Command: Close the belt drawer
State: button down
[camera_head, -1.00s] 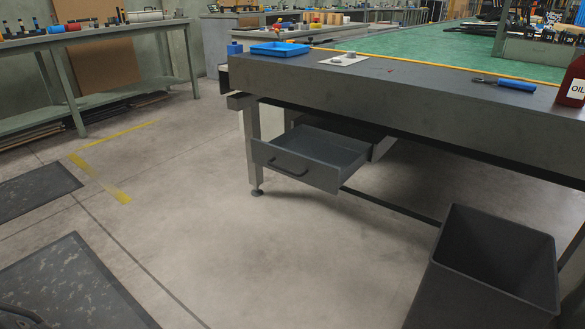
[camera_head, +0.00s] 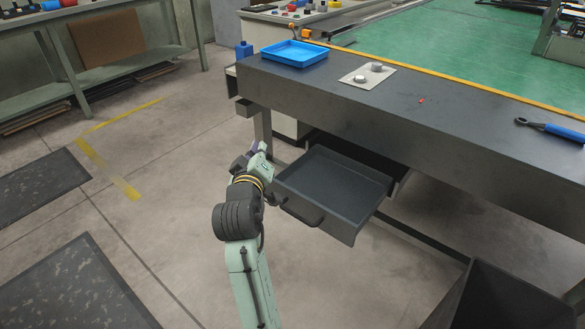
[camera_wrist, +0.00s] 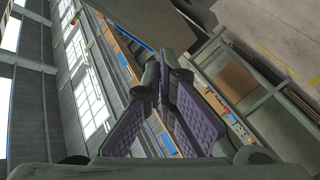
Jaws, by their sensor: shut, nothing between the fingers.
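The belt drawer (camera_head: 335,187) is grey and empty and sticks out from under the dark workbench. Its front panel carries a dark bar handle (camera_head: 300,213). My gripper (camera_head: 262,148) is at the left side of the drawer, near its front left corner. I cannot tell from this angle whether it touches the drawer. In the wrist view, my gripper's two purple-padded fingers (camera_wrist: 164,68) come together at the tips with nothing held between them. The drawer is not clearly recognisable in the wrist view.
The workbench top (camera_head: 440,125) holds a blue tray (camera_head: 294,53), a plate with round metal parts (camera_head: 367,75) and a blue-handled tool (camera_head: 552,130). A dark bin (camera_head: 490,300) stands at lower right. The floor in front of the drawer is clear apart from my arm.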

jog(key=d+f+n+g+h, duration=0.2)
jog(key=d+f+h, duration=0.1)
jog(key=f, duration=0.3)
jog(key=n+h, duration=0.7)
jog(key=n, duration=1.1)
send_near(300, 196)
jog(key=p+x, duration=0.1)
jog(key=x, duration=0.6)
jog(key=shift+p, duration=0.35)
jog(key=shift+w, duration=0.1)
jog(key=x, duration=1.1)
jog(key=p+x, duration=0.1)
jog(key=x, duration=1.1)
jog(key=shift+d, duration=0.3)
jog(key=shift+p, duration=0.3)
jog(key=shift+s, duration=0.25)
